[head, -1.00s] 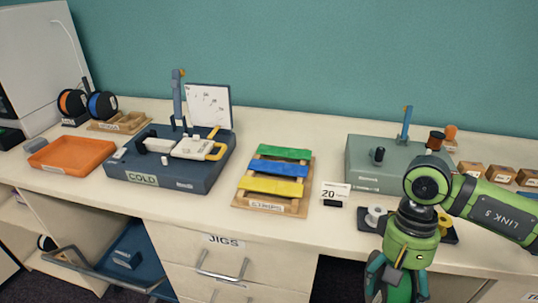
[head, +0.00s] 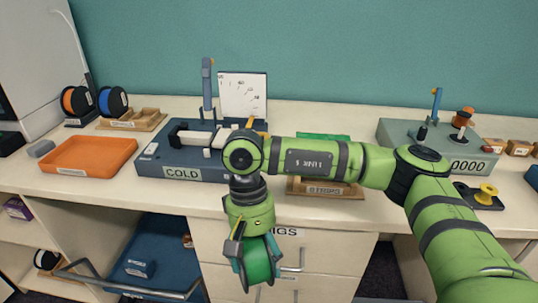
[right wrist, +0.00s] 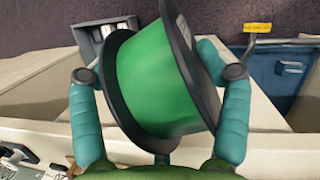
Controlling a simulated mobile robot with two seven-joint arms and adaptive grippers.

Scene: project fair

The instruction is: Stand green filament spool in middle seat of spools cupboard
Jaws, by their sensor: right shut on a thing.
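My right gripper (head: 258,265) is shut on the green filament spool (head: 264,260) and holds it in the air in front of the drawers, below the counter edge. In the right wrist view the green spool (right wrist: 155,80), with dark flanges, is tilted between the teal fingers of my gripper (right wrist: 160,76). An open cupboard space at the lower left holds a black-and-white spool (head: 46,260) low down. I cannot tell whether this is the spools cupboard, and no middle seat shows clearly. My left gripper is not in view.
An orange spool (head: 76,101) and a blue spool (head: 111,101) stand on the counter (head: 80,195). An orange tray (head: 88,157) and the COLD machine (head: 182,172) are there too.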

